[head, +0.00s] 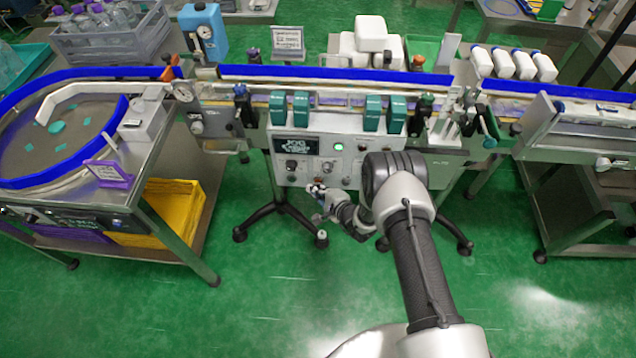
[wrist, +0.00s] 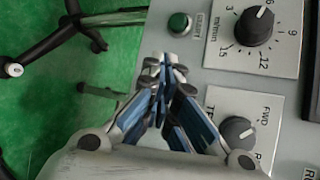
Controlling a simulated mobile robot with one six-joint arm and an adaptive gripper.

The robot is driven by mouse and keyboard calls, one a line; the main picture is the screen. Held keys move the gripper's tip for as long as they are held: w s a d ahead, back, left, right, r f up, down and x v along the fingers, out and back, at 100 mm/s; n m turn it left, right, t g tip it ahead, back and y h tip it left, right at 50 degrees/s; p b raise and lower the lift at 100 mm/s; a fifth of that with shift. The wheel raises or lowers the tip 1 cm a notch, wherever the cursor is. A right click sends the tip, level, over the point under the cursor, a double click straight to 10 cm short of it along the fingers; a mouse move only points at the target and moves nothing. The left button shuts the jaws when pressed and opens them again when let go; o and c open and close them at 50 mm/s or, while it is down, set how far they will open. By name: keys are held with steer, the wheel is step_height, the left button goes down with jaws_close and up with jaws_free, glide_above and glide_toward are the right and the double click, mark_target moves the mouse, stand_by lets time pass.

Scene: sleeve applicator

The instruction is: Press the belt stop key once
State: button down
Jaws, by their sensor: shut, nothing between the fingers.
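The control panel (head: 352,172) on the front of the conveyor carries several knobs and a lit green button (head: 338,147). I cannot make out which control is the belt stop key. My gripper (head: 316,188) is in front of the panel's lower left part, its fingers shut and empty. In the wrist view my gripper (wrist: 163,64) points at the panel's edge, just below a dark green button (wrist: 179,23) with a small label too blurred to read. A speed knob (wrist: 256,25) marked m/min and a knob marked FWD (wrist: 237,130) are to the right. I cannot tell whether the fingertips touch the panel.
The conveyor with blue rails (head: 330,75) runs across above the panel, with teal blocks (head: 372,113) along its front. A steel table (head: 165,200) with a yellow crate (head: 172,205) is at left. A black stand leg (head: 262,212) is beneath the panel.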

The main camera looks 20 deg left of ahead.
stand_by(0.5)
steer(key=shift+s+d+p, duration=0.2)
steer(key=shift+s+p, duration=0.2)
steer(key=shift+s, duration=0.35)
steer(key=shift+s, duration=0.1)
steer(key=shift+s+d+p, duration=0.2)
steer(key=shift+s+p, duration=0.2)
steer(key=shift+s, duration=0.35)
steer(key=shift+s+d+p, duration=0.2)
steer(key=shift+s+p, duration=0.15)
steer(key=shift+s, duration=0.45)
steer(key=shift+s+d+p, duration=0.2)
steer(key=shift+s+p, duration=0.2)
steer(key=shift+s, duration=0.35)
